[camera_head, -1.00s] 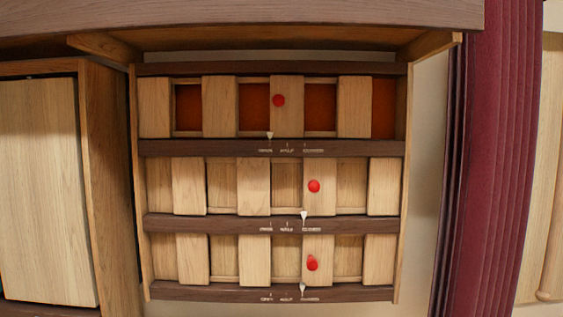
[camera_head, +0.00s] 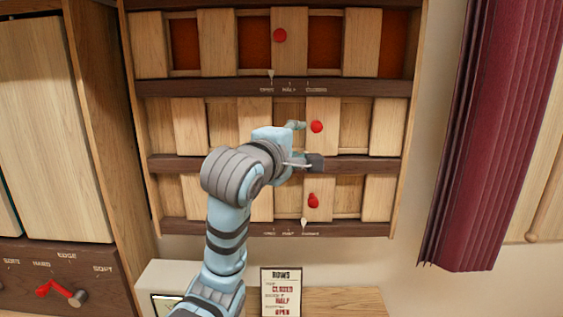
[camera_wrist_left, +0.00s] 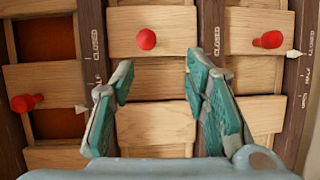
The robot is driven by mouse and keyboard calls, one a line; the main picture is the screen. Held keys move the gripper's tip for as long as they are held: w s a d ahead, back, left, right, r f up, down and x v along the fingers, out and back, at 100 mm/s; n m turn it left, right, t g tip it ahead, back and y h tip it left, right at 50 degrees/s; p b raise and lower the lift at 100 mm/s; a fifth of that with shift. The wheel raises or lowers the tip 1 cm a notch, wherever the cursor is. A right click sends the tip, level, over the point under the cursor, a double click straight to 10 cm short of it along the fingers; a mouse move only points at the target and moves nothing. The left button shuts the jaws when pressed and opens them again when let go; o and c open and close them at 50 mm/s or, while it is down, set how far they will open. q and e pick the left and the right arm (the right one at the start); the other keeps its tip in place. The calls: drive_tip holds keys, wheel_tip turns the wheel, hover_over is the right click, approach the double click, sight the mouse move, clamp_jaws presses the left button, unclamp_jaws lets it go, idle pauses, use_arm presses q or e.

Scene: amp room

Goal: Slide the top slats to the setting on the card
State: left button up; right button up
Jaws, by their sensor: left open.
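The top slats (camera_head: 359,45) have a red knob (camera_head: 280,35), and their pointer (camera_head: 271,75) is at OPEN. Dark red shows through their gaps. In the left wrist view this row is at the left, with its knob (camera_wrist_left: 25,103). The card (camera_head: 281,291) is headed ROWS; it appears to read top CLOSED, middle HALF, bottom OPEN. My left gripper (camera_head: 306,144) is open and empty in front of the middle row, by its red knob (camera_head: 316,126). In the left wrist view that knob (camera_wrist_left: 146,39) lies beyond the open fingers (camera_wrist_left: 158,106). My right gripper is out of view.
The bottom row's knob (camera_head: 313,201) is at the right, its pointer (camera_head: 303,222) at CLOSED. The middle row's pointer is hidden in the head view. A maroon curtain (camera_head: 490,130) hangs at the right. A panel with a red-handled lever (camera_head: 62,292) is at lower left.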

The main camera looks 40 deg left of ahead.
sight(277, 38)
use_arm(q)
drive_tip(key=s+a+r+n+t+y, duration=0.15)
drive_tip(key=s+r+n, duration=0.25)
drive_tip(key=r, duration=0.4)
drive_tip(key=s+a+r+n+t+y, duration=0.15)
drive_tip(key=s+r+n, duration=0.3)
drive_tip(key=r, duration=0.45)
drive_tip(key=shift+m+h, duration=0.3)
drive_tip(key=shift+m, duration=0.05)
drive_tip(key=p+x, duration=0.5)
drive_tip(key=x, duration=0.9)
drive_tip(key=shift+w+a+p, duration=0.1)
drive_tip(key=shift+a+p, duration=0.1)
drive_tip(key=shift+p, duration=0.15)
drive_tip(key=shift+w+f, duration=0.1)
drive_tip(key=shift+f, duration=0.1)
clamp_jaws()
